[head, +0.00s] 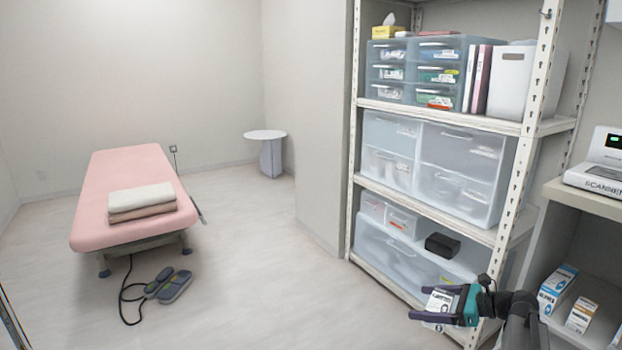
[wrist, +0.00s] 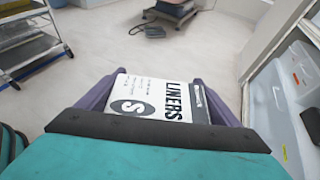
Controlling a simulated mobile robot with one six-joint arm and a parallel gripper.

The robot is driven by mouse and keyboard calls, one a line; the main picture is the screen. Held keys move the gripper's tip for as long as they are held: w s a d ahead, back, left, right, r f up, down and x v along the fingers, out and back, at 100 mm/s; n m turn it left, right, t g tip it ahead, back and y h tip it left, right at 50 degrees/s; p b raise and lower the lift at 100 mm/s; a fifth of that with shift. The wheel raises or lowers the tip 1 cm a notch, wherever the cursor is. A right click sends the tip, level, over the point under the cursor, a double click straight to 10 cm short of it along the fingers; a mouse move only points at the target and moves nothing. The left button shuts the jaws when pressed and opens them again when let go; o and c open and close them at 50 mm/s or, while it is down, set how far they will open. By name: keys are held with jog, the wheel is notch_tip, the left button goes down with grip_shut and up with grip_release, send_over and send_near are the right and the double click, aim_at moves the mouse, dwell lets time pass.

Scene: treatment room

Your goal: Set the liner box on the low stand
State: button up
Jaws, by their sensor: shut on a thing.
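The liner box (head: 437,301) is white with dark print and is held in my gripper (head: 436,306) at the lower right of the head view, in front of the shelf rack. In the wrist view the liner box (wrist: 150,98) shows "LINERS" and a dark round "S" mark, between the two purple fingers of my gripper (wrist: 160,92), which are shut on its sides. A low stand (head: 265,135) with a round white top and a grey base is at the back of the room, by the wall corner. Its top looks bare. It is not clearly seen in the wrist view.
A pink treatment bed (head: 120,192) with folded towels (head: 142,200) stands at left, with a foot pedal (head: 168,285) and cable on the floor. The rack (head: 440,205) is close at right. A metal cart (wrist: 28,45) shows in the wrist view. Open floor lies between bed and rack.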

jog(key=s+a+r, duration=0.1)
jog(key=a+r, duration=0.1)
jog(key=a, duration=0.3)
jog(key=s+a+r+n+b, duration=0.1)
jog(key=a+r, duration=0.2)
jog(key=a, duration=0.3)
jog(key=s+a+r, duration=0.1)
jog(key=a+r, duration=0.1)
jog(key=a, duration=0.3)
notch_tip(320, 180, up, 22)
jog(key=m+p, duration=0.1)
jog(key=p, duration=2.7)
jog(key=shift+s+f+t+p, duration=0.25)
jog(key=shift+s+t+p, duration=0.05)
jog(key=shift+s+p, duration=0.15)
jog(key=shift+a, duration=0.1)
